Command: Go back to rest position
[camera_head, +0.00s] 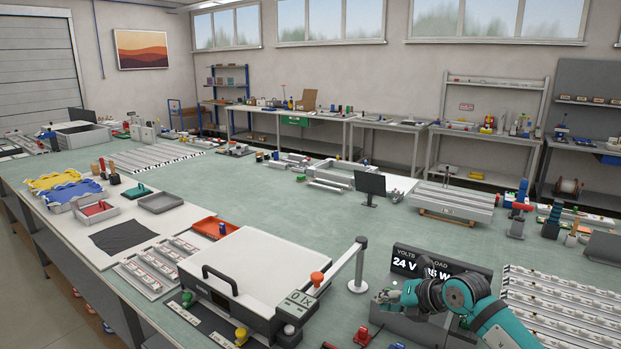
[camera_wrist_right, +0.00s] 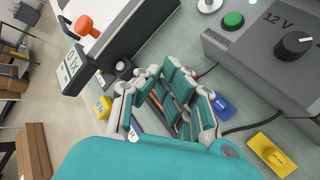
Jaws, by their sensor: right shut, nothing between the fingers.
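My right gripper (camera_head: 393,295) comes in from the lower right of the head view, in front of the dark volts-and-load display (camera_head: 410,258). It is shut and holds nothing. In the right wrist view my gripper (camera_wrist_right: 160,78) shows its teal-and-grey fingers over the bench, between the white-lidded case and a grey supply box (camera_wrist_right: 262,50) with a green button and a 12 V knob. My left gripper is not in view.
The white-lidded case (camera_head: 250,268) with a black handle stands left of my right gripper. A grey post (camera_head: 358,265) stands between them. Slatted panels (camera_head: 565,300) lie at the right. The green bench top (camera_head: 300,215) is clear in the middle.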

